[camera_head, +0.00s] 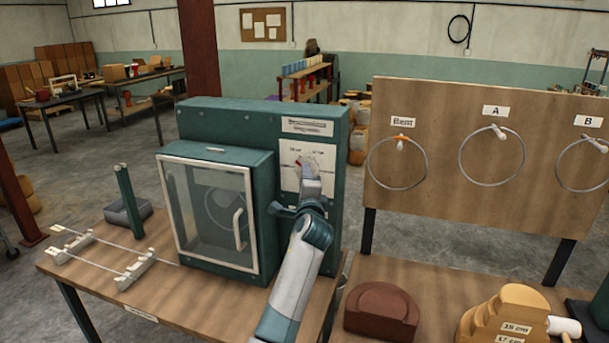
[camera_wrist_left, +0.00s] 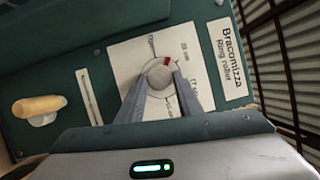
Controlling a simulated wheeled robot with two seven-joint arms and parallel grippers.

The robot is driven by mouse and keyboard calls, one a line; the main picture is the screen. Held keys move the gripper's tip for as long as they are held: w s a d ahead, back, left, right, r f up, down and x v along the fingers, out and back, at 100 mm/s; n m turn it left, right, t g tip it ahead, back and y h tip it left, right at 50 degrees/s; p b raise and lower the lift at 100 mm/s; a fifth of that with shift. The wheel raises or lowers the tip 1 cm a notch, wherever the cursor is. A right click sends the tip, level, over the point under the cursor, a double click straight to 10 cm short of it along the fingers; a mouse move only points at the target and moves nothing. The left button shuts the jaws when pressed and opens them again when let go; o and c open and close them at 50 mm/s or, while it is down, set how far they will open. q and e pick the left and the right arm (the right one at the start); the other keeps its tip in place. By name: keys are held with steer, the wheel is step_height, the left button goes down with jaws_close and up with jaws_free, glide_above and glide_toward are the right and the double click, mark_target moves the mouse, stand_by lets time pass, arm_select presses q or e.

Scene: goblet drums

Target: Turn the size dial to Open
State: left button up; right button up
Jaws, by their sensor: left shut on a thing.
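The size dial (camera_wrist_left: 159,78) is a round grey knob with a red mark on a white plate (camera_wrist_left: 121,52). My left gripper (camera_wrist_left: 160,85) is shut on the knob, one finger on each side. In the left wrist view the red mark points up and to the right, towards a small "cm" label; the other labels are too small to read surely. In the head view my left gripper (camera_head: 307,178) reaches the plate (camera_head: 322,158) on the green ring roller machine (camera_head: 260,125) and hides most of the dial. My right gripper is not in view.
A glass door (camera_head: 208,212) with a white handle is left of my arm. A tan-knobbed lever (camera_wrist_left: 38,106) and a slot lie beside the plate. Rods on white rests (camera_head: 135,270) lie at the table's left. A board with hanging rings (camera_head: 490,165) stands right.

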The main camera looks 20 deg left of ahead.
arm_select(q)
steer(key=n+p, duration=0.2)
steer(key=n+g+h+p, duration=0.1)
steer(key=n, duration=0.1)
steer(key=n+g+p, duration=0.1)
steer(key=n+p, duration=0.1)
steer(key=shift+a+r+n+h+p, duration=0.1)
steer(key=shift+r+n+h+p, duration=0.2)
steer(key=shift+r, duration=0.1)
steer(key=shift+g, duration=0.3)
steer(key=o, duration=1)
steer(key=shift+o, duration=0.2)
